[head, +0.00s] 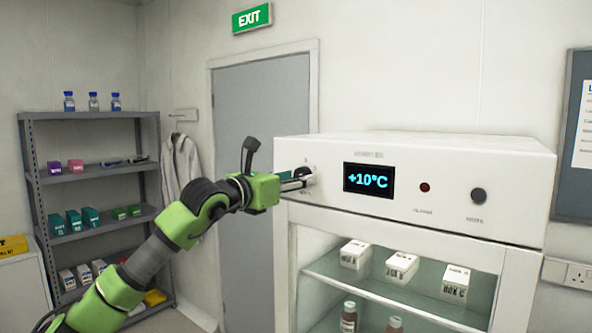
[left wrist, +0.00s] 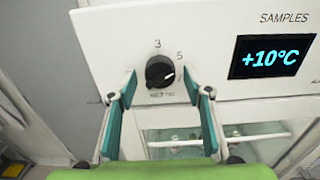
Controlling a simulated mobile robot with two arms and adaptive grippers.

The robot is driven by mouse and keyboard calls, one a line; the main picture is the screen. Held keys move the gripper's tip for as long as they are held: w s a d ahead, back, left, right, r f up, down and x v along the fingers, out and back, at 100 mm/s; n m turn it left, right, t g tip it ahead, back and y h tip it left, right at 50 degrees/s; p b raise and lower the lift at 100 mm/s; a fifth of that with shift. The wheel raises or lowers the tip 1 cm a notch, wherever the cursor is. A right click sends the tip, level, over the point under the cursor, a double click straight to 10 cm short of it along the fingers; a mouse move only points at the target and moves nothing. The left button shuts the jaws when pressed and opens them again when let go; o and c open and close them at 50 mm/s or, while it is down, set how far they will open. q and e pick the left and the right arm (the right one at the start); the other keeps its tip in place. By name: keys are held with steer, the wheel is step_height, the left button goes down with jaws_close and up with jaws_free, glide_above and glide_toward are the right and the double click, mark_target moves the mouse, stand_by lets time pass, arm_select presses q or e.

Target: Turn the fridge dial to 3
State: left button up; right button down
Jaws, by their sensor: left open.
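The black fridge dial (left wrist: 160,71) sits on the white panel, with "3" printed above it and "5" at its upper right. Its pale pointer mark seems to face right, but the exact setting is hard to read. My left gripper (left wrist: 159,78) is open, with one finger on each side of the dial in the left wrist view; I cannot tell whether either touches it. In the head view, my left gripper (head: 301,179) is at the panel's left end and partly hides the dial. The display (head: 368,180) reads +10°C. My right gripper is not in view.
The fridge (head: 455,158) has a red lamp (head: 425,187) and a dark round knob (head: 478,195) right of the display. Boxes and bottles stand behind its glass front. A grey shelf unit (head: 92,115) stands at the left, beside a hanging white coat (head: 182,170) and grey door (head: 262,100).

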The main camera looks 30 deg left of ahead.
arm_select(q)
steer(key=shift+w, duration=0.1)
steer(key=c, duration=1.1)
steer(key=shift+d+r+n+b, duration=0.1)
steer(key=shift+r+n+b, duration=0.05)
steer(key=shift+n+b, duration=4.9)
steer(key=shift+n+p, duration=0.85)
steer(key=shift+n, duration=0.2)
